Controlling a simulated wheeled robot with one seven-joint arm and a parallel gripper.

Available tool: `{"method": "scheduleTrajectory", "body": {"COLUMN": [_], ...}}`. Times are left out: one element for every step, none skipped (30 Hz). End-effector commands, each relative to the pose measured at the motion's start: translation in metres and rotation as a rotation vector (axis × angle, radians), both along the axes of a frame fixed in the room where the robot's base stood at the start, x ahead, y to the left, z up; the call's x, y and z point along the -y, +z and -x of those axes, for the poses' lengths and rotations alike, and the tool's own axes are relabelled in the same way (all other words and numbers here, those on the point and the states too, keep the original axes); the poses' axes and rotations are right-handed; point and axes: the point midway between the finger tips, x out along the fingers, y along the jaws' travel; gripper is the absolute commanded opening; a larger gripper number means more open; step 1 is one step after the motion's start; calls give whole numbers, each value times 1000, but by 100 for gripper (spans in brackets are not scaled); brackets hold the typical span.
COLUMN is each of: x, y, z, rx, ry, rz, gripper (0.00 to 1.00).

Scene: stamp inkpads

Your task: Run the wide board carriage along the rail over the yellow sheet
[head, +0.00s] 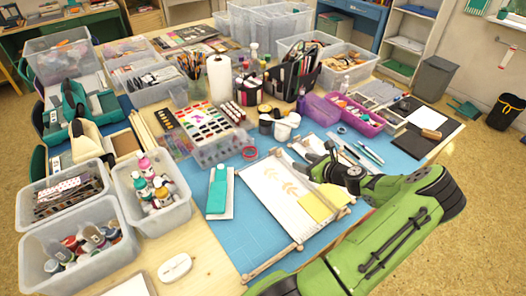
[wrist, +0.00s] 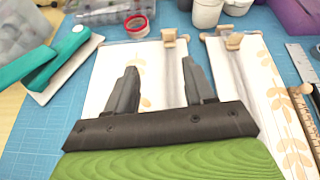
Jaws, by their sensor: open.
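The yellow sheet (head: 318,206) lies on the lower right part of a long white panel with pale leaf prints (head: 268,190). A wooden rail-like bar (head: 300,242) runs along the panel's near end. I cannot tell which piece is the wide board carriage. My gripper (head: 308,160) is above the right side of the panel. In the wrist view my gripper (wrist: 160,68) is open, with nothing visible between its fingers. The yellow sheet is out of the wrist view.
A teal stapler-like tool (head: 218,190) lies left of the panel, and a red-rimmed round tin (head: 249,153) behind it. White cups (head: 283,130) and a purple tray (head: 355,118) stand farther back. The blue mat (head: 240,245) is clear at the front left.

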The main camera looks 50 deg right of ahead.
Motion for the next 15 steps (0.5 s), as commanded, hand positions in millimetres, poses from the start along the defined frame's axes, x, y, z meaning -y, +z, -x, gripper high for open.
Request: {"method": "scheduleTrajectory", "body": {"x": [9, 12, 14, 15, 15, 16, 17, 18, 20, 21, 23, 25, 26, 28, 29], "y": [-3, -4, -5, -6, -7, -10, -12, -15, -20, -23, -26, -30, -33, -36, -41], "z": [8, 11, 11, 9, 5, -1, -7, -13, -22, -29, -36, -45, -52, -59, -68], "rx": [33, 45, 53, 54, 54, 53, 53, 53, 51, 51, 50, 50, 50, 49, 48], "ry": [-50, -68, -81, -83, -82, -79, -77, -76, -76, -74, -75, -75, -74, -75, -74], "rz": [-32, -43, -53, -55, -54, -53, -52, -53, -53, -53, -51, -51, -52, -52, -51], "gripper": [53, 53, 53, 53, 53, 53, 53, 53, 53, 53, 53, 53, 53, 53, 53]}}
